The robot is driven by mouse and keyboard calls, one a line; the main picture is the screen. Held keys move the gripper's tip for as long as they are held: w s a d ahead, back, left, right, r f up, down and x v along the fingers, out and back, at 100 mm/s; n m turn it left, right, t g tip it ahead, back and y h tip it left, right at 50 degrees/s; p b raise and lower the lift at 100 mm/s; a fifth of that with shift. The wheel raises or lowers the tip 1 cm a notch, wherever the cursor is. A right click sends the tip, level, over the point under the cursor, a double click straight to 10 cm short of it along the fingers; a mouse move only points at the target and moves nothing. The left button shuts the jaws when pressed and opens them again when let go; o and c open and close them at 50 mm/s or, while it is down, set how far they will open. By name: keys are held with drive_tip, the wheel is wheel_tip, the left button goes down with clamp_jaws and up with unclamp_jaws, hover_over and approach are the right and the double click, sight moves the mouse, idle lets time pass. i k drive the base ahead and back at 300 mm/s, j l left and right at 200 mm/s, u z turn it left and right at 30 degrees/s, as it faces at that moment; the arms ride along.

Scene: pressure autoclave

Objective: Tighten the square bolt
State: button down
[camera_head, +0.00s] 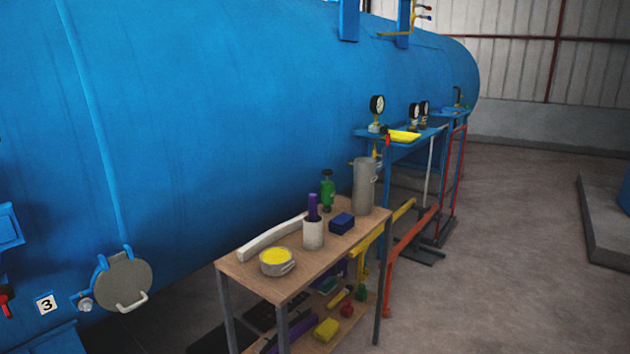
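A small silver fitting (86,304) sits at the left of a round grey hatch cover (124,280) low on the blue tank (230,110). It may be the square bolt, but it is too small for me to tell its shape. My gripper is not in view.
Gauges (377,107) stand behind. Open floor (500,260) lies right.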

sight(85, 304)
drive_tip(key=j+u, duration=0.35)
drive_tip(key=k+j+u, duration=0.1)
drive_tip(key=j+u, duration=0.3)
drive_tip(key=l, duration=0.1)
